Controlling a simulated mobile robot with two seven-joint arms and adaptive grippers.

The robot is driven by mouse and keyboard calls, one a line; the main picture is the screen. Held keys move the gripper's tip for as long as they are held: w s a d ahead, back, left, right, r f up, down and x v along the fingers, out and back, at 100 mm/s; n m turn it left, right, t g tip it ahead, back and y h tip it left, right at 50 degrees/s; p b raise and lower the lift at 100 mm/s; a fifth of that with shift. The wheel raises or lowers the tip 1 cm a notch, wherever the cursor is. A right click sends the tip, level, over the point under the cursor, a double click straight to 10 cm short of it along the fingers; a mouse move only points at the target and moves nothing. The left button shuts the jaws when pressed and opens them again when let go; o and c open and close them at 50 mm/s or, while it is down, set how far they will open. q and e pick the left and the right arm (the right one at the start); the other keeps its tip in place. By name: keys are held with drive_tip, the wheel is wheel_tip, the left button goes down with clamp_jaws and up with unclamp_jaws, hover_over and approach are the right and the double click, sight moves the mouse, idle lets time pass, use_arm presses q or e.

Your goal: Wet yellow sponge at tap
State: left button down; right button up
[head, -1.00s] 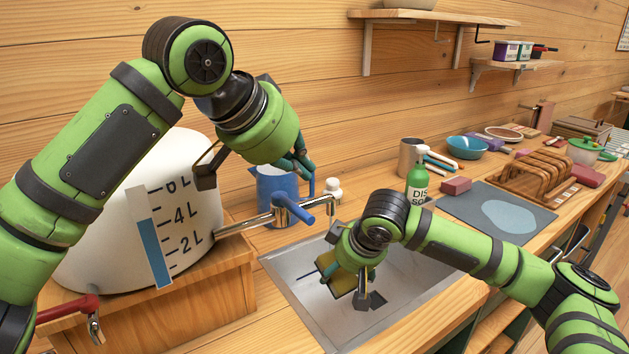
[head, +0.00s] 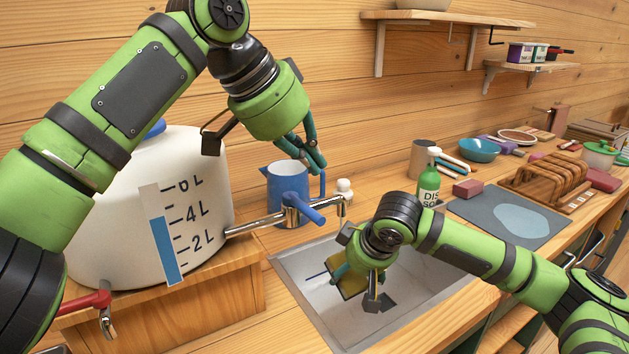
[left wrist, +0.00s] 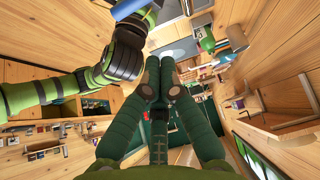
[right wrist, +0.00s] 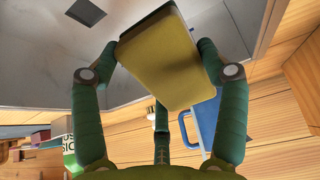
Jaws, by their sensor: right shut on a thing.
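The yellow sponge (head: 351,282) is held by my right gripper (head: 366,287) low over the sink basin. In the right wrist view the sponge (right wrist: 165,65) sits tilted between the fingers. The chrome tap (head: 262,223) with a blue lever (head: 304,208) comes out of the white tank (head: 110,225). Its spout (head: 342,206) ends above the sink, up and left of the right gripper; I see no water stream. My left gripper (head: 312,160) is above the tap lever, apart from it. In the left wrist view its fingertips (left wrist: 160,62) are together and empty.
The metal sink (head: 318,300) is set into the wooden counter. A blue jug (head: 287,187) stands behind the tap. A green soap bottle (head: 429,186), a red-brown block (head: 467,189) and a grey mat (head: 470,212) lie right of the sink, behind my right arm.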

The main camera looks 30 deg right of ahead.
sight(304, 208)
use_arm(q)
drive_tip(key=s+x, duration=0.1)
drive_tip(key=x, duration=0.9)
drive_tip(key=a, duration=0.2)
drive_tip(key=a+r, duration=0.1)
drive_tip(key=a, duration=0.1)
drive_tip(key=shift+w+a+r, duration=0.1)
drive_tip(key=shift+w+r, duration=0.05)
drive_tip(key=shift+w, duration=0.1)
